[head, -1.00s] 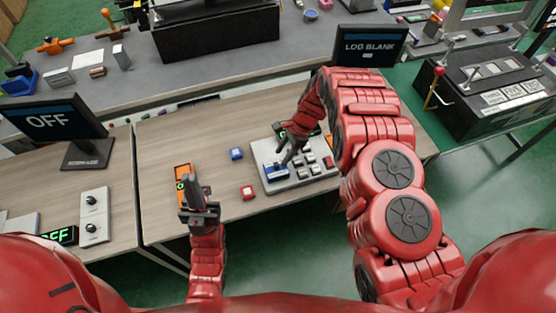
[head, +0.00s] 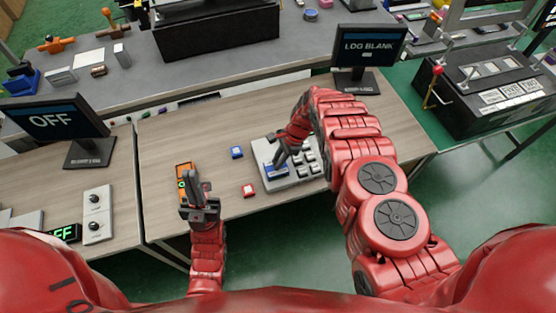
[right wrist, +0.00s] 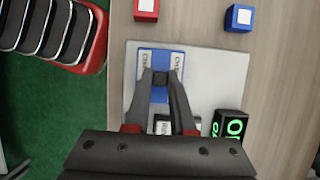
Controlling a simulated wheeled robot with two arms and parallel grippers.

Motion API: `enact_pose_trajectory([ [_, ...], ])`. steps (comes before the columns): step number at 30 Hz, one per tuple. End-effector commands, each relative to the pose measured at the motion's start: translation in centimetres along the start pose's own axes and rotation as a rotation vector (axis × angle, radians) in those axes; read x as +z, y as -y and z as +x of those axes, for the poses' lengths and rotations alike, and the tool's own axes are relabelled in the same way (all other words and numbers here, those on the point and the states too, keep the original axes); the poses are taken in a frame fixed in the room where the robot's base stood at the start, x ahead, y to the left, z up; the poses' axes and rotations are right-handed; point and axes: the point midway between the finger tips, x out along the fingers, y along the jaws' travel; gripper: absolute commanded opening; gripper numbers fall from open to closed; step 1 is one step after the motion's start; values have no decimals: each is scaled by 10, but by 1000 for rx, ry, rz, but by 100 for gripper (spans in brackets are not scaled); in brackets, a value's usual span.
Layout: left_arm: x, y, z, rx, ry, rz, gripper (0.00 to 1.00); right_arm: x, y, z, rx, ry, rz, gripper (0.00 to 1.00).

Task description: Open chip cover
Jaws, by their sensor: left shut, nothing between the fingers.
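A blue piece with two white labels (right wrist: 160,58), seemingly the chip cover, lies flat on the light grey panel (right wrist: 215,75). In the head view the blue piece (head: 276,173) is at the panel's left end, partly hidden by my gripper. My right gripper (head: 274,164) points down over it. In the right wrist view its two fingers (right wrist: 160,73) stand apart over the middle of the blue piece; contact cannot be told. My left gripper (head: 190,178) is shut and empty, beside an orange device (head: 183,169) at the table's left.
Several buttons fill the panel's right part. A small red block (head: 249,190) and a small blue block (head: 237,152) stand left of the panel. A dark display with green letters (right wrist: 228,126) is beside the gripper. A LOG BLANK monitor (head: 368,45) stands at the back right.

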Motion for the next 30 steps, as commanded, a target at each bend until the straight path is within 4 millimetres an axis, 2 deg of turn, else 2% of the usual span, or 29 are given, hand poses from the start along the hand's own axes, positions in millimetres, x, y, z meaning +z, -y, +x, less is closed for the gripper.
enact_pose_trajectory([
  [1, 0, 0, 0, 0, 0, 0, 0, 0, 0, 0, 0, 0, 0, 11],
  [3, 0, 0, 0, 0, 0, 0, 0, 0, 0, 0, 0, 0, 0, 0],
  [30, 0, 0, 0, 0, 0, 0, 0, 0, 0, 0, 0, 0, 0, 0],
])
